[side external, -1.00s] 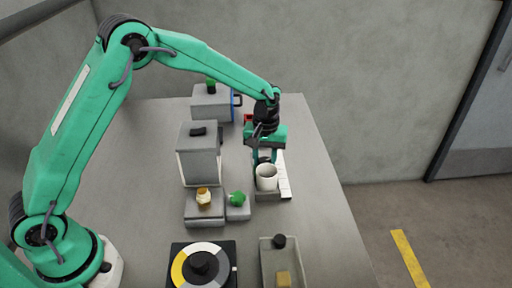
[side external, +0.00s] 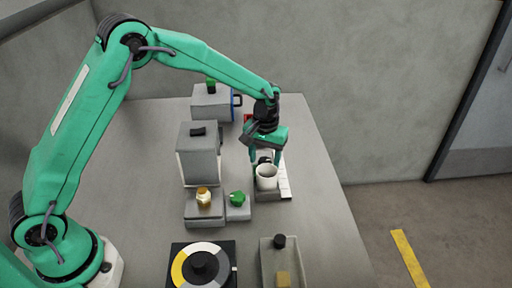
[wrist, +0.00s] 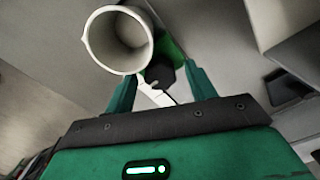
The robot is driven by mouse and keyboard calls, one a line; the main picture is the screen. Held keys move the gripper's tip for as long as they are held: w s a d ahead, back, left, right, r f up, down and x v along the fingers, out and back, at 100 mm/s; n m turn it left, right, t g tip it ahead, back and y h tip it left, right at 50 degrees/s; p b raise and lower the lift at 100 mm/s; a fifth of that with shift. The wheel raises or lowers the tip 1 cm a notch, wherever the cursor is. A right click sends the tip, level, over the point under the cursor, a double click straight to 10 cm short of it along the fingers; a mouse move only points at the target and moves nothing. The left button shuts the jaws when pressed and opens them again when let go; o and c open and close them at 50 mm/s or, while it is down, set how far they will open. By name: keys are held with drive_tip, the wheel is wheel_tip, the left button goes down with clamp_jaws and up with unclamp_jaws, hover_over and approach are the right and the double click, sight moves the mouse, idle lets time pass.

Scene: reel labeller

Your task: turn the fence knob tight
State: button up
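A dark knob (wrist: 160,73), which I take to be the fence knob, shows in the wrist view just beyond a white cup-like part (wrist: 120,40). A white scale strip (wrist: 156,96) lies by it. My gripper (wrist: 160,80) is open, its two green fingers on either side of the knob with gaps visible. In the side view my gripper (side external: 265,158) points down behind the white cup (side external: 266,177), which stands on a grey block beside the scale strip (side external: 284,180). There the knob is mostly hidden by the cup and fingers.
A tall grey box (side external: 199,155) stands left of my gripper. In front are a block with a cream-and-gold knob (side external: 204,196) and a green knob (side external: 237,198). A round dial (side external: 203,266) and an open tray (side external: 265,262) sit nearest. The right table edge is clear.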

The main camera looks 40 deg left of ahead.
sight(265, 160)
idle(0.3)
wheel_tip(265, 160, up, 7)
drive_tip(key=shift+r, duration=0.4)
idle(0.3)
drive_tip(key=shift+r, duration=0.1)
drive_tip(key=shift+s+a+r, duration=0.1)
drive_tip(key=shift+s+r, duration=0.05)
drive_tip(key=shift+r, duration=0.05)
drive_tip(key=s+a+r+m+t, duration=0.15)
drive_tip(key=s+a+r, duration=0.25)
drive_tip(key=s+r, duration=0.45)
drive_tip(key=s+a+r+m+t, duration=0.1)
drive_tip(key=s+a+r+t, duration=0.3)
drive_tip(key=s, duration=0.8)
drive_tip(key=s+a+m, duration=0.1)
drive_tip(key=s, duration=0.7)
drive_tip(key=shift+a+f, duration=0.15)
drive_tip(key=shift+f, duration=0.2)
